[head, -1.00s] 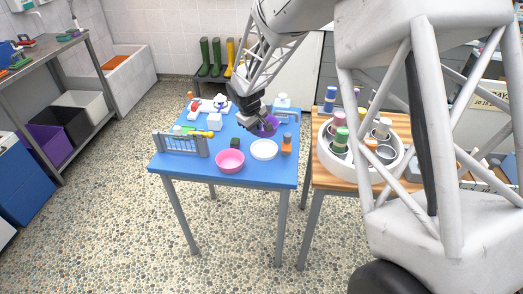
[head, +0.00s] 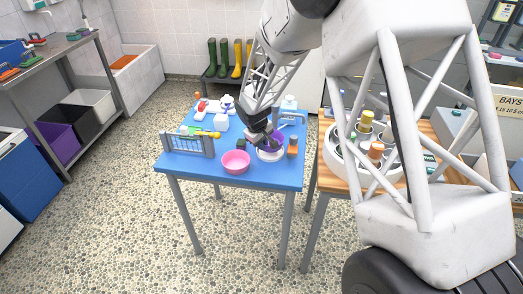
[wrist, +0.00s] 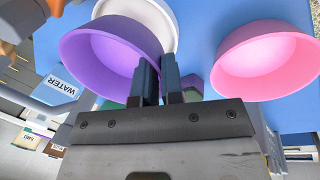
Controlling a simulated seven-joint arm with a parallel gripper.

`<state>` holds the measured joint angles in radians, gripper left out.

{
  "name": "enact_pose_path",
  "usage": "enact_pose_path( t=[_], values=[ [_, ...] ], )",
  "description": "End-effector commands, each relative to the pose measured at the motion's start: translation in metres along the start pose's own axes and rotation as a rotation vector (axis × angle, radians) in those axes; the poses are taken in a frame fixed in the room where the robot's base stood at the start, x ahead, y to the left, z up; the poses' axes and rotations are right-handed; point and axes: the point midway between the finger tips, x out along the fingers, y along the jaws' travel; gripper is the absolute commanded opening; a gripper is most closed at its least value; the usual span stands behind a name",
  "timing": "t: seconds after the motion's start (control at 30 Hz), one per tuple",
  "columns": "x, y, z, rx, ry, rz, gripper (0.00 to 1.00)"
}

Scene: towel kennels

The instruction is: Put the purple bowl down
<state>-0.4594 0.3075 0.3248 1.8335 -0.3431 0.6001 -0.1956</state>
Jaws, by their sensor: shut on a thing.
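The purple bowl (head: 277,138) is upright, over or on the white plate (head: 270,156) on the blue table; I cannot tell whether it touches the plate. My gripper (head: 267,143) is shut on the bowl's rim and hides part of the bowl in the head view. In the wrist view, the fingertips (wrist: 160,80) pinch the rim of the purple bowl (wrist: 100,50). The white plate (wrist: 150,9) shows partly behind it.
A pink bowl (head: 235,162) stands left of the plate, close to my gripper. An orange-topped bottle (head: 293,147) stands to the right. A grey rack (head: 188,144) is at the left. A bottle labelled WATER (wrist: 62,87) shows in the wrist view.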

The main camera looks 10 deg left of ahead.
Motion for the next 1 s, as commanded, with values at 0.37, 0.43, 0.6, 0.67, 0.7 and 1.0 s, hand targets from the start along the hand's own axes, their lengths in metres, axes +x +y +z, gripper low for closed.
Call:
enact_pose_path(
  t=[0.37,0.43,0.6,0.67,0.7,1.0],
  values=[
    [0.032,-0.007,0.000,0.000,-0.001,-0.001,0.00],
    [0.033,-0.007,0.000,0.000,0.000,-0.001,0.00],
    [0.032,-0.007,0.000,0.000,0.000,-0.001,0.00],
    [0.033,-0.007,0.000,0.000,0.000,-0.001,0.00],
    [0.033,-0.007,0.000,0.000,-0.001,-0.001,0.00],
    [0.035,-0.008,0.000,0.000,-0.001,-0.001,0.34]
  ],
)
